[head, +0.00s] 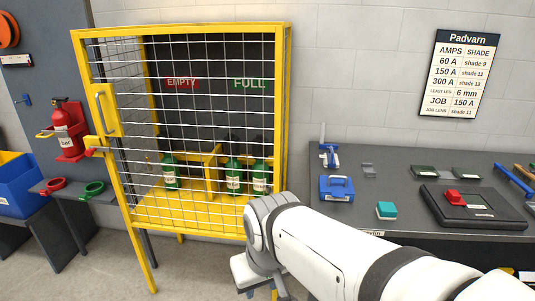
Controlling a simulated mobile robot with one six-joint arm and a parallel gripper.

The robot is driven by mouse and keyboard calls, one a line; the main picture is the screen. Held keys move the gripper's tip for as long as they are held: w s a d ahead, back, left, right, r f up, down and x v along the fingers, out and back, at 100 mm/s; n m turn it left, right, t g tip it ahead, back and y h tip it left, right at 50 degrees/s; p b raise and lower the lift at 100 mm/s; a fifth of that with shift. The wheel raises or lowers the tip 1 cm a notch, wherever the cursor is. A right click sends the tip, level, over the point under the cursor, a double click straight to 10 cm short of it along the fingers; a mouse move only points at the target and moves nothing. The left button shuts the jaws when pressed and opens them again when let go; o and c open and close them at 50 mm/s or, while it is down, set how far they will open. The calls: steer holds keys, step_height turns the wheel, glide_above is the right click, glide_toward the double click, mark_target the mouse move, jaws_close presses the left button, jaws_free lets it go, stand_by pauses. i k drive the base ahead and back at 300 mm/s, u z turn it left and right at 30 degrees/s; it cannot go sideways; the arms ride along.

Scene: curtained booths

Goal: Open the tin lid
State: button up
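No container is plainly marked as the tin. A small blue box (336,194) with a pale handle-like part on top stands at the left end of the grey bench; its top looks closed. A small teal-topped block or box (386,208) with a pale base sits to its right, near the bench's front edge. I cannot tell which of them is the tin. My white arm reaches in from the lower right and bends down in front of the cage. My gripper end (262,286) is low, left of the bench and apart from both boxes; its fingers are cut off by the lower edge.
A yellow mesh cage (288,100) with green bottles (233,178) stands left of the bench (400,167). A black case (475,212) with a red item (453,197) lies on the bench at right. A red extinguisher (68,130) hangs at far left.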

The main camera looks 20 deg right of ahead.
mark_target(339, 186)
steer(key=z, duration=0.3)
steer(key=i, duration=1.15)
steer(key=z, duration=0.75)
steer(key=k, duration=0.85)
steer(key=z, duration=0.15)
steer(key=i, duration=0.9)
steer(key=u, duration=0.1)
